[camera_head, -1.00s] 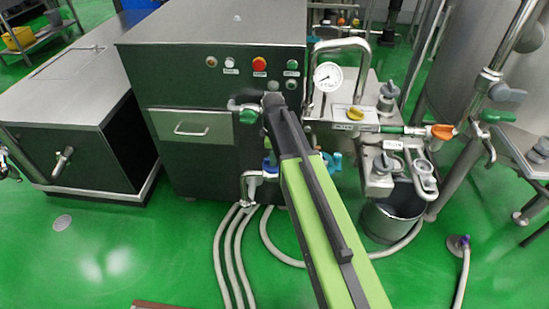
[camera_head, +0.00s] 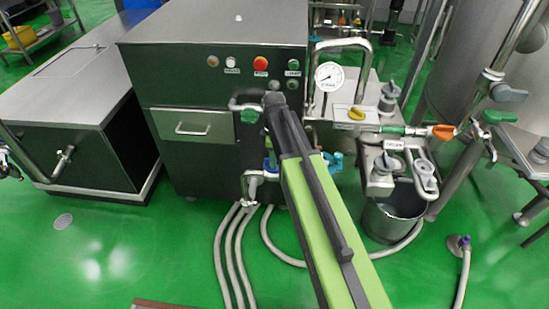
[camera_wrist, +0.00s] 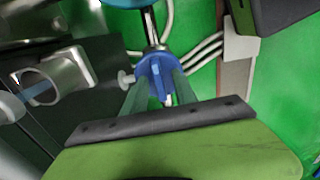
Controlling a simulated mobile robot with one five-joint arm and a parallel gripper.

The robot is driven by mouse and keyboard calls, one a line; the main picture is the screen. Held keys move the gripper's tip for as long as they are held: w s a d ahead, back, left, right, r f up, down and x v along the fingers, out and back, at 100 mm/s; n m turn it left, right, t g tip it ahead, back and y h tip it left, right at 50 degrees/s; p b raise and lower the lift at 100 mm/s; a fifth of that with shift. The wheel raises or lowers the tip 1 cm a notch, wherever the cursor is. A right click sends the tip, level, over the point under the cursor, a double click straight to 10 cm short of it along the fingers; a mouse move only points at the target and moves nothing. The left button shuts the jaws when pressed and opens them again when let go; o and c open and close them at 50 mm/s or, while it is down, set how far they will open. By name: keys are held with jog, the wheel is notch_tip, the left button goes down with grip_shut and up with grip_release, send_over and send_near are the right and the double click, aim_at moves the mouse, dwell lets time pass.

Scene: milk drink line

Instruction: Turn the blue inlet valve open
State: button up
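The blue inlet valve handle (camera_wrist: 156,72) is in the upper middle of the wrist view, on a metal pipe fitting. In the head view the blue handle (camera_head: 270,166) shows only partly, low on the front of the steel machine, beside my green arm. My gripper (camera_wrist: 159,92) has its two fingers apart, reaching to either side of the blue handle's raised rib. I cannot tell whether they touch the handle. My gripper's tips are hidden behind my arm in the head view.
A green valve handle (camera_head: 249,116) and a drawer (camera_head: 190,126) are on the machine front. A teal handle (camera_head: 335,161) is just right of my arm.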

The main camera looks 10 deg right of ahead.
notch_tip(320, 180, up, 17)
jog(key=p, duration=1.7)
jog(key=shift+r, duration=0.15)
jog(key=s+m, duration=1.4)
jog(key=shift+d+m, duration=0.3)
